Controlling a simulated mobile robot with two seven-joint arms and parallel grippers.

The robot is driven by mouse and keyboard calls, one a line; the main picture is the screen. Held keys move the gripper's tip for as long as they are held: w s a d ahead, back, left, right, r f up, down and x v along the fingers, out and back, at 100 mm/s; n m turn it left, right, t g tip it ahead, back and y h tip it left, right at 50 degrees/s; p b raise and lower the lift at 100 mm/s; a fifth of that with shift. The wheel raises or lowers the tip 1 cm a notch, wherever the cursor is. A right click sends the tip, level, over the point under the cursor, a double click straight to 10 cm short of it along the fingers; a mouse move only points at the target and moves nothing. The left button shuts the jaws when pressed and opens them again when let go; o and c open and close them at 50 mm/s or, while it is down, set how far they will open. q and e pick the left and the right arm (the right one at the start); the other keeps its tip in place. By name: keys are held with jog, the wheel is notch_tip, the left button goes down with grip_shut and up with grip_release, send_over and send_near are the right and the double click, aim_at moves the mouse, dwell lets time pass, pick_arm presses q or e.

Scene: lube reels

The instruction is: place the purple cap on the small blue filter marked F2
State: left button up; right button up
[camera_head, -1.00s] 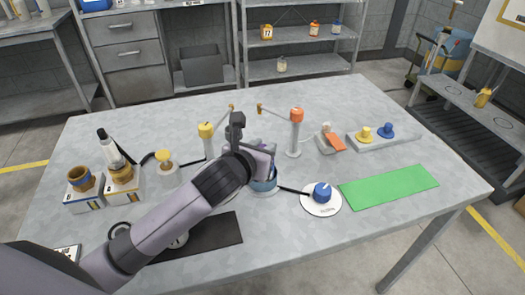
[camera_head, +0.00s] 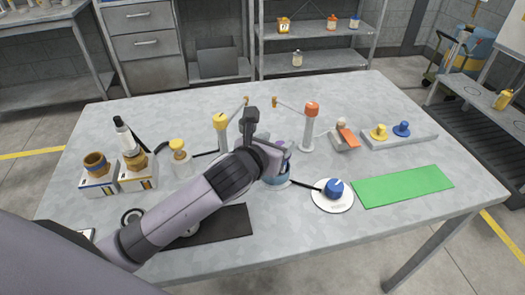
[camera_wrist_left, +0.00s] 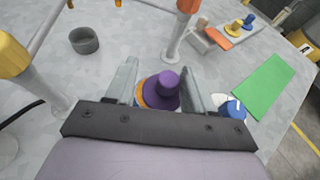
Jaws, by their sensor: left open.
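The purple cap (camera_wrist_left: 165,88) sits in the left wrist view between the two fingers of my left gripper (camera_wrist_left: 157,76), with an orange band just below it. My left gripper (camera_head: 276,160) is open, a finger on either side of the cap, and gaps show beside it. In the head view a blue round body (camera_head: 277,178), likely the small blue filter, shows under the gripper. The hand hides most of it and the cap; no F2 mark is readable. I cannot tell exactly how the cap rests on what is below it. My right gripper is not in view.
A white disc with a blue knob (camera_head: 335,188) and a green mat (camera_head: 402,186) lie to the right. Yellow-topped (camera_head: 220,130) and orange-topped (camera_head: 310,120) posts stand behind the hand. A grey ring (camera_wrist_left: 84,40) lies beyond the gripper. The table's back is largely clear.

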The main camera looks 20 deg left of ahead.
pick_arm(q)
jog(key=v, duration=1.1)
jog(key=shift+s+p, duration=0.2)
jog(key=shift+p, duration=0.15)
jog(key=shift+r, duration=0.1)
